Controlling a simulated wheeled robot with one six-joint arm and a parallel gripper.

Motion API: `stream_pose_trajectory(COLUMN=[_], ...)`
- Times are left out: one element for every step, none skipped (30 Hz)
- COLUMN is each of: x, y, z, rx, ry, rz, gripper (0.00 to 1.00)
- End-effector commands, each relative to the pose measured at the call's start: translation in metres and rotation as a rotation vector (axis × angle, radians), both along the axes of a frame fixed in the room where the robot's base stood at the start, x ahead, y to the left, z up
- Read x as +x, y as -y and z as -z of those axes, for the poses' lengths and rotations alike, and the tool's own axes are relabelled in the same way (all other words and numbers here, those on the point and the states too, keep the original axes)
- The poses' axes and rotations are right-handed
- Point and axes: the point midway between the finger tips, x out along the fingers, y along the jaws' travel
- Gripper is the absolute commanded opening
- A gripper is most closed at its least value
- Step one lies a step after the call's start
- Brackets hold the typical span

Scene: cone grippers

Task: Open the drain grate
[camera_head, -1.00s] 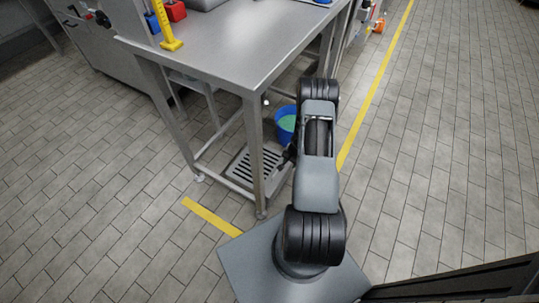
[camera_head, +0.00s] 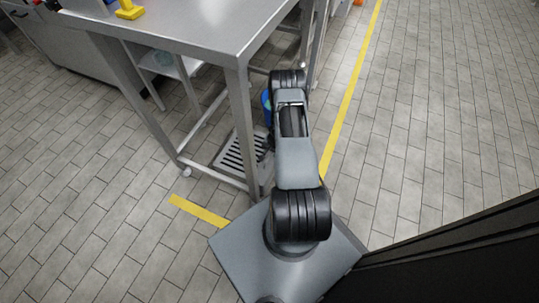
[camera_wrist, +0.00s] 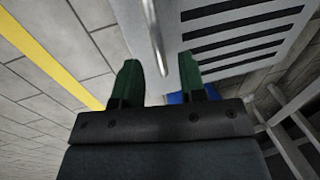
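The drain grate (camera_head: 238,158), a pale metal plate with dark slots, lies on the floor under the metal table in the head view. It fills the upper right of the wrist view (camera_wrist: 225,42). My gripper (camera_wrist: 160,78) is open, with its two green fingers apart in front of the grate's near edge. A slim rounded metal bar (camera_wrist: 154,35) extends from the top of the wrist view to the gap between the fingers; I cannot tell whether it is the grate's handle or touches them. In the head view, my arm mostly hides the gripper.
The metal table (camera_head: 205,35) stands over the grate, with a leg (camera_head: 245,125) and low rails close to my arm. A blue bucket (camera_head: 266,105) is partly hidden behind the arm. Yellow floor lines (camera_head: 350,95) run nearby.

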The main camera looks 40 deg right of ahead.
Motion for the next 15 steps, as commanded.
stream_pose_trajectory(x=[0.0000, -0.0001, 0.0000, 0.0000, 0.0001, 0.0002, 0.0003, 0.0002, 0.0003, 0.0003, 0.0004, 0.0003, 0.0003, 0.0003, 0.0003], y=[-0.0004, -0.0004, -0.0006, -0.0006, -0.0006, -0.0005, -0.0005, -0.0005, -0.0004, -0.0004, -0.0003, -0.0003, -0.0003, -0.0003, -0.0004], z=[0.0071, 0.0089, 0.0110, 0.0122, 0.0131, 0.0139, 0.0143, 0.0145, 0.0147, 0.0147, 0.0146, 0.0145, 0.0144, 0.0143, 0.0143], rx=[0.000, 0.000, 0.001, 0.000, 0.000, 0.000, 0.000, 0.000, 0.000, 0.000, 0.000, 0.000, 0.000, 0.000, 0.000], ry=[0.000, 0.000, -0.001, 0.000, 0.000, 0.000, 0.000, 0.000, 0.000, 0.000, 0.000, 0.000, 0.000, 0.000, 0.000], rz=[0.001, 0.001, 0.001, 0.001, 0.001, 0.001, 0.001, 0.002, 0.002, 0.002, 0.002, 0.002, 0.002, 0.002, 0.002], gripper=[0.38, 0.38, 0.38, 0.38, 0.38, 0.38, 0.38, 0.38, 0.38, 0.38, 0.38, 0.38, 0.38, 0.38, 0.38])
